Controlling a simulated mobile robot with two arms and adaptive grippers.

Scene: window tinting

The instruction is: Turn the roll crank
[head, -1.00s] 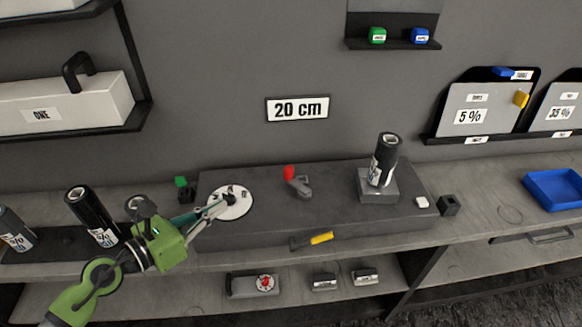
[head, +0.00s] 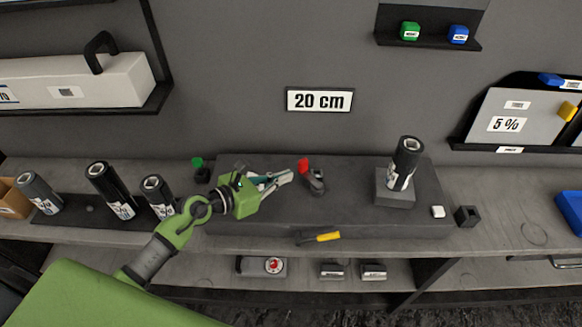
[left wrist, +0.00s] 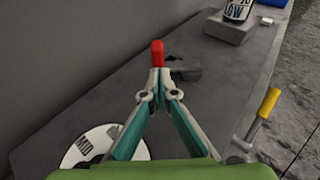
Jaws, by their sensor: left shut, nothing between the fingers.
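A small dark grey crank with a red knob (head: 303,165) stands on the dark machine block (head: 345,208). In the left wrist view the red knob (left wrist: 157,53) stands just beyond my fingertips, with its grey arm (left wrist: 185,75) pointing right. My left gripper (head: 287,177) is shut and empty, its tips just left of the crank; whether they touch it I cannot tell. The gripper also shows in the left wrist view (left wrist: 155,88). A black roll (head: 405,163) stands upright on a grey block at the machine's right. My right gripper is not in view.
A white dial (left wrist: 88,150) marked MID lies left of my fingers; my gripper hides it in the head view. A yellow-handled lever (head: 327,237) sticks out at the machine's front. Several dark rolls (head: 108,190) stand at left. A blue tray (head: 571,210) is at far right.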

